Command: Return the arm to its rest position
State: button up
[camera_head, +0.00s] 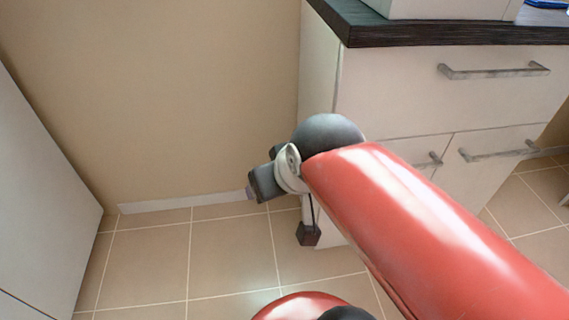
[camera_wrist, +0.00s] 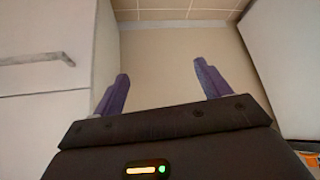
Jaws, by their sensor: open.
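My gripper (camera_head: 250,192) is at the end of my red arm, in front of the bare wall and just left of the white drawer cabinet (camera_head: 400,95). In the wrist view my gripper (camera_wrist: 161,69) shows two purple fingers spread wide apart, with nothing between them. Only the beige wall shows behind the fingers. In the head view the fingers are mostly hidden behind the dark wrist parts.
The cabinet has a dark countertop (camera_head: 450,33) and a grey drawer handle (camera_head: 495,71); its front also shows in the wrist view (camera_wrist: 45,115). A white panel (camera_head: 40,190) stands at the left. Tiled floor (camera_head: 230,250) between them is clear.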

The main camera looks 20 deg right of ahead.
jog(key=shift+g, duration=0.7)
jog(key=s+f, duration=0.1)
jog(key=s+d+f, duration=0.1)
jog(key=s, duration=0.1)
jog(key=shift+f, duration=0.25)
notch_tip(320, 180, up, 6)
jog(key=p, duration=0.5)
jog(key=shift+f, duration=0.2)
